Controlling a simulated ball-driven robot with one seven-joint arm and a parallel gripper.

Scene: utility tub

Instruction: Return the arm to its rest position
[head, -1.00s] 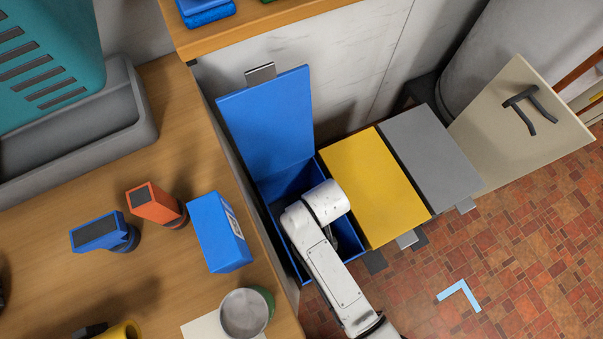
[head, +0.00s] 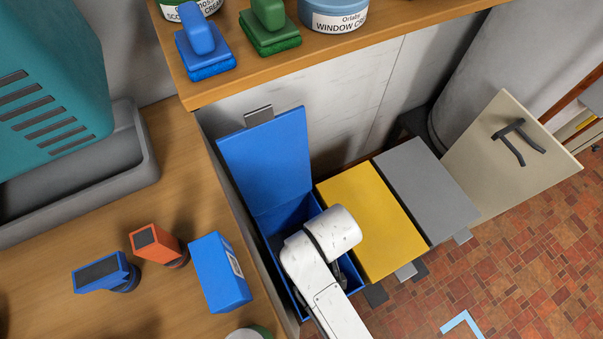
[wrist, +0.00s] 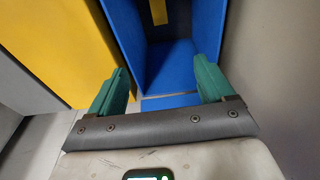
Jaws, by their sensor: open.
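My gripper (wrist: 162,84) is open in the wrist view, with its two green fingers spread apart and nothing between them. The blue bin (wrist: 170,60) lies beyond and between the fingertips. In the head view my white arm reaches over the open blue bin (head: 270,222), whose lid (head: 265,155) stands raised at the back. The gripper itself is hidden there beneath the arm's white end. The arm is bent and extended over the bin.
A yellow-lidded bin (head: 370,220) and a grey-lidded bin (head: 430,190) stand shut to the right. The wooden counter (head: 60,220) on the left holds a blue box (head: 220,272) and bottles. A shelf (head: 300,55) overhangs behind. Tiled floor (head: 530,250) is open at right.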

